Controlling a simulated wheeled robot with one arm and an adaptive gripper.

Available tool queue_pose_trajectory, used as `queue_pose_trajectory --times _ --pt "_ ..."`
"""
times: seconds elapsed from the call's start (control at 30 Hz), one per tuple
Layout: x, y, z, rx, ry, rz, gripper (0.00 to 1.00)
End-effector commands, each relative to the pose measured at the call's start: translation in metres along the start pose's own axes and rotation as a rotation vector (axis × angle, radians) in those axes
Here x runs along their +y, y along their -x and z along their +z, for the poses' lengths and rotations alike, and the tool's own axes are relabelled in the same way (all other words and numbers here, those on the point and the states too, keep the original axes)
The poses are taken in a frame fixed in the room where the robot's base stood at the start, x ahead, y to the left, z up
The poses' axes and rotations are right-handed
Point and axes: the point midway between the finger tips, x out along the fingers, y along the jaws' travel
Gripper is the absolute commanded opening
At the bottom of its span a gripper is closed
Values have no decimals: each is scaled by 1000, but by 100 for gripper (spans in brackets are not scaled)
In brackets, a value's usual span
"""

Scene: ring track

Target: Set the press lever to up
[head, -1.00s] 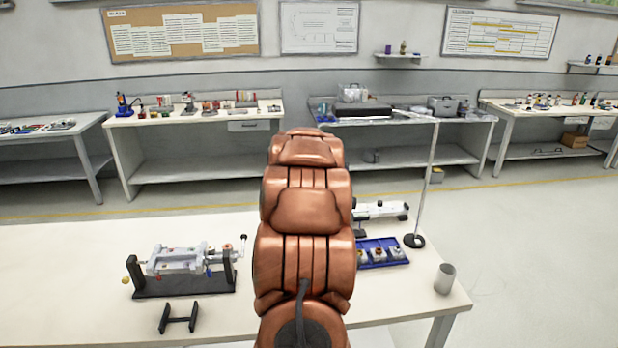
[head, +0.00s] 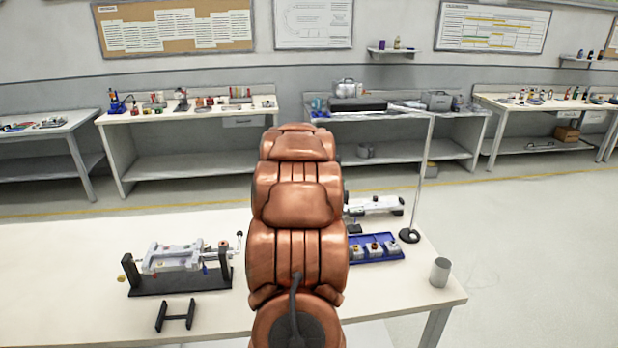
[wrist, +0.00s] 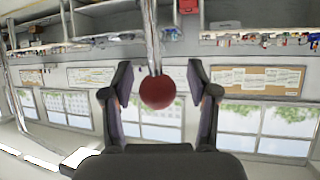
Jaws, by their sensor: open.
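A dark red ball knob (wrist: 158,92) on a shiny metal rod (wrist: 151,38) shows in the wrist view; I take it for the press lever's end. My gripper (wrist: 160,72) is open, with one dark finger on each side of the knob and visible gaps on both sides. In this view the room appears upside down, and the rod runs from the knob to the top edge. In the head view my copper-coloured arm hides my gripper and the knob, and I cannot make out the press or which way its lever stands.
A white table (head: 60,270) carries a grey clamp-like fixture (head: 178,258) on a black stand, a small black rack (head: 175,315), a blue tray (head: 376,258) of small parts, a white device (head: 374,205), a thin upright pole (head: 422,180) and a grey cup (head: 440,271). Benches line the back wall.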

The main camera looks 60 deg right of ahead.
Motion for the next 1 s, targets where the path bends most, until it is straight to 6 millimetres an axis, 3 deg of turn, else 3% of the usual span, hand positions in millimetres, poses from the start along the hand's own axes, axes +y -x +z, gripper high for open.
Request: queue_pose_trajectory --times 0.37,1.0 --pt "-1 14 -2 4 1 -1 59" --pt "0 90 -1 3 2 0 59"
